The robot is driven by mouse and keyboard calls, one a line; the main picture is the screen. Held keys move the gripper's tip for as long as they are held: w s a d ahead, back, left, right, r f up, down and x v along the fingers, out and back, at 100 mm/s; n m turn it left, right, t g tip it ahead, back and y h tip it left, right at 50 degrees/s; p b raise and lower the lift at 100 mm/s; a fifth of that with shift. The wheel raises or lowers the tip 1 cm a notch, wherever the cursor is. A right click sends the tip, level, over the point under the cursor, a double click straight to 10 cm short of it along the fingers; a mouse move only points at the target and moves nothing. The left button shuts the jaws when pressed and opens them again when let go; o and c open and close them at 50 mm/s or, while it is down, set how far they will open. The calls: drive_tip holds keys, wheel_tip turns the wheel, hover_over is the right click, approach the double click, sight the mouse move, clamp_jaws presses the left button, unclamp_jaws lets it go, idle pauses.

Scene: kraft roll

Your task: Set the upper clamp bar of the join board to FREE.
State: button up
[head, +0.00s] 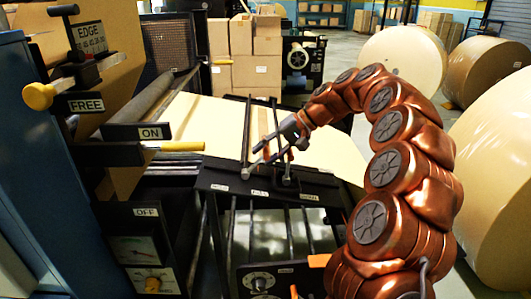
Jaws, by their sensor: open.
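The join board is probably the black board (213,178) in the middle, across the tan paper web. Small white labels run along its front edge, too small to read. Dark thin bars rise over the paper behind it; I cannot tell which part is the upper clamp bar or how it is set. My gripper (253,161) is open and empty, with its grey fingers over the board, pointing down and left. I cannot tell whether they touch anything. The fingers partly hide the middle of the board and its small upright fittings.
At the left, a yellow-knobbed lever (39,96) sits beside a FREE label (86,106), and a yellow handle (174,146) sticks out by an ON label. A dial panel (145,250) stands below. Large paper rolls (402,58) and stacked cartons (256,75) stand behind.

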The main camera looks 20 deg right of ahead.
drive_tip(key=shift+d, duration=0.1)
drive_tip(key=shift+v, duration=3.9)
drive_tip(key=shift+c, duration=0.2)
